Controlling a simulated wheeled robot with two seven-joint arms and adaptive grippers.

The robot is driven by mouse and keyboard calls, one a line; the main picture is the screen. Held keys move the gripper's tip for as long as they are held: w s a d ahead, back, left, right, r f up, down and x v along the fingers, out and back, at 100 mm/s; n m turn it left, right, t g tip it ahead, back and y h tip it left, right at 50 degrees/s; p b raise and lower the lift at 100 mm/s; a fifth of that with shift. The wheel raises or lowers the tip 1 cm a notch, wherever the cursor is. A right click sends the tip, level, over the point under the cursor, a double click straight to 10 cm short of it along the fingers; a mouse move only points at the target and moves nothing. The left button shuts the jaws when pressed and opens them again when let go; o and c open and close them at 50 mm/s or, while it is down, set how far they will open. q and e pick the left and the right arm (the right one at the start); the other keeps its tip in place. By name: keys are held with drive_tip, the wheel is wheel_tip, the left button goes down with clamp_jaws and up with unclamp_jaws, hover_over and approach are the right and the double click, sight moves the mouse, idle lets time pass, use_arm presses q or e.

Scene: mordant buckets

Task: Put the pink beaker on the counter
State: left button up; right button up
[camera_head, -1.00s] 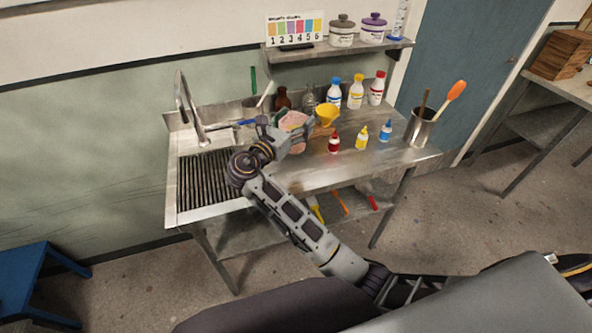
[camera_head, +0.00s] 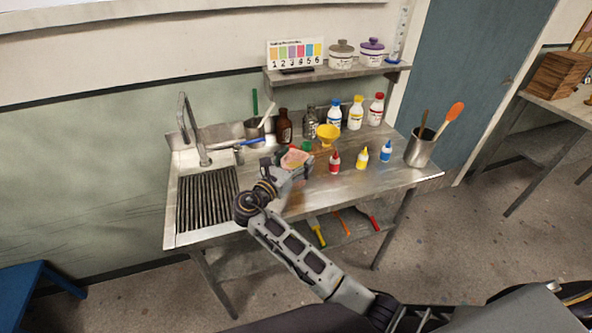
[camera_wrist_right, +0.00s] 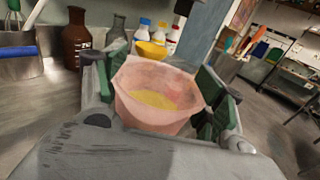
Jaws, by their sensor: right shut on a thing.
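The pink beaker (camera_wrist_right: 152,97) sits between the fingers of my right gripper (camera_wrist_right: 160,95) in the right wrist view, with something yellow inside it. In the head view the beaker (camera_head: 294,158) shows only in part, at the end of my right gripper (camera_head: 290,166), which is shut on it. The gripper is over the front middle of the metal counter (camera_head: 330,190). I cannot tell whether the beaker's base touches the counter. My left gripper is not in view.
A metal utensil cup (camera_head: 420,148) is near the right end; a ribbed drainboard (camera_head: 207,198) is left.

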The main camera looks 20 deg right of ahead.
sight(302, 164)
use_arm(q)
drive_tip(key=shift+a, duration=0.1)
use_arm(e)
drive_tip(key=shift+f, duration=1.9)
